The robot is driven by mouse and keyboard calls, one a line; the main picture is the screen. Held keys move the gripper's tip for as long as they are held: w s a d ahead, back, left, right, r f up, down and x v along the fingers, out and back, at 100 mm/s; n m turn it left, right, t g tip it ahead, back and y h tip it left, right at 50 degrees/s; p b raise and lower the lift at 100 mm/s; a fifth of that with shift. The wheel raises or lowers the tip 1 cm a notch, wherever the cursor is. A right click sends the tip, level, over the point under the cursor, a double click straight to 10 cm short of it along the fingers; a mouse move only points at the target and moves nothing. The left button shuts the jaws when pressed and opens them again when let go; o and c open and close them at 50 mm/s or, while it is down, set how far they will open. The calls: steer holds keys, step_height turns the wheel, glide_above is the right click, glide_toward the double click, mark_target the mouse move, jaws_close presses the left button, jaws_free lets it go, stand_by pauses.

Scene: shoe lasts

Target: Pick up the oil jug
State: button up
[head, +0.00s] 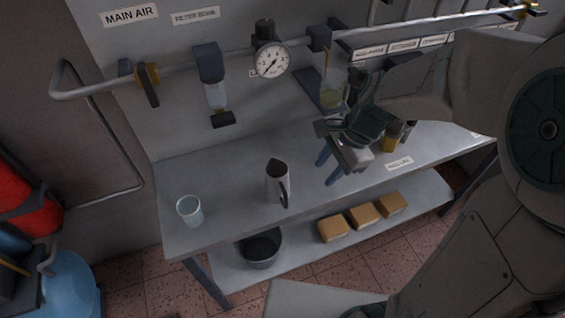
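A grey metal jug (272,180) with a dark handle stands upright on the bench, left of my gripper; I take it to be the oil jug. My gripper (329,167) hangs over the bench to the right of the jug, with its two blue fingers apart and nothing seen between them. It is clear of the jug. My arm comes in from the right and hides part of the bench and wall behind it.
A clear cup (190,210) stands at the bench's left end. An amber container (390,142) is partly hidden beside my gripper. Wall piping (225,68) with a gauge (270,62) runs above. The lower shelf holds a dark pot (260,250) and brown blocks (363,216).

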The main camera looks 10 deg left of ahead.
mark_target(279, 188)
steer(key=shift+s+a+f+m+g+y, duration=0.15)
steer(key=shift+a+f+m, duration=0.35)
steer(key=shift+a+f, duration=1.45)
steer(key=shift+s+a+f+m+g+y, duration=0.1)
steer(key=shift+a+f+m, duration=0.6)
steer(key=shift+f, duration=2.35)
steer(key=shift+s+a+f+m+g+y, duration=0.15)
steer(key=shift+a+f+m, duration=0.15)
steer(key=shift+a+f, duration=1.75)
steer(key=shift+w+d+f, duration=0.1)
steer(key=shift+d+f, duration=0.35)
jaws_close()
